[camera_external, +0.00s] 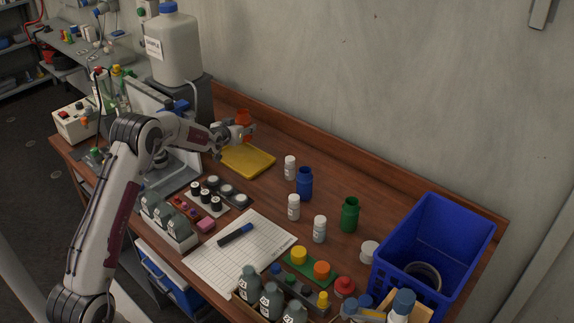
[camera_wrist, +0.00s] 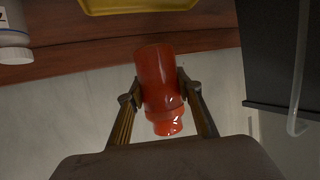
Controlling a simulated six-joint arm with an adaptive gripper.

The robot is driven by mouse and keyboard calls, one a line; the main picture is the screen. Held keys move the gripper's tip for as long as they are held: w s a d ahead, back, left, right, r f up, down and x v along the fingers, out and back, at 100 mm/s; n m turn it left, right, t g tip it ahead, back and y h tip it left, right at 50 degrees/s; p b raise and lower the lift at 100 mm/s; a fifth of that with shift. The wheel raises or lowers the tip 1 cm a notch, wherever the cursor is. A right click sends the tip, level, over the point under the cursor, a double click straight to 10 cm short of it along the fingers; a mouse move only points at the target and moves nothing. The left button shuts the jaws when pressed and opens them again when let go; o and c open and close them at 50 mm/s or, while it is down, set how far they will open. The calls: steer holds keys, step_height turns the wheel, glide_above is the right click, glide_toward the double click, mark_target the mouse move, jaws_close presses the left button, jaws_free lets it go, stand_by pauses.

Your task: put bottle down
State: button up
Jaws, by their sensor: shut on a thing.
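A red-orange bottle (camera_external: 244,118) is held at the back left of the bench, above the far edge of a yellow tray (camera_external: 248,161). My gripper (camera_external: 238,131) is shut on it. In the wrist view the bottle (camera_wrist: 156,78) sits between the two fingers of my gripper (camera_wrist: 158,88), its narrow neck pointing to the bottom of the picture. The yellow tray (camera_wrist: 150,5) shows at the top edge there. The bare tray surface looks empty. In the external view my gripper hides part of the bottle, and I cannot tell the gap under it.
A large white jug (camera_external: 173,50) stands on a dark box left of my gripper. Blue (camera_external: 304,184) and green (camera_external: 349,215) bottles and several small white bottles stand to the right. A blue crate (camera_external: 430,225) is at the far right. Dark-capped vials stand in front of the tray.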

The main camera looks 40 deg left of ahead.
steer(key=shift+f, duration=0.15)
steer(key=shift+f, duration=3)
steer(key=shift+f, duration=1.85)
steer(key=shift+f, duration=0.2)
steer(key=o, duration=0.9)
steer(key=shift+o, duration=0.2)
steer(key=shift+r, duration=0.2)
steer(key=v, duration=1.2)
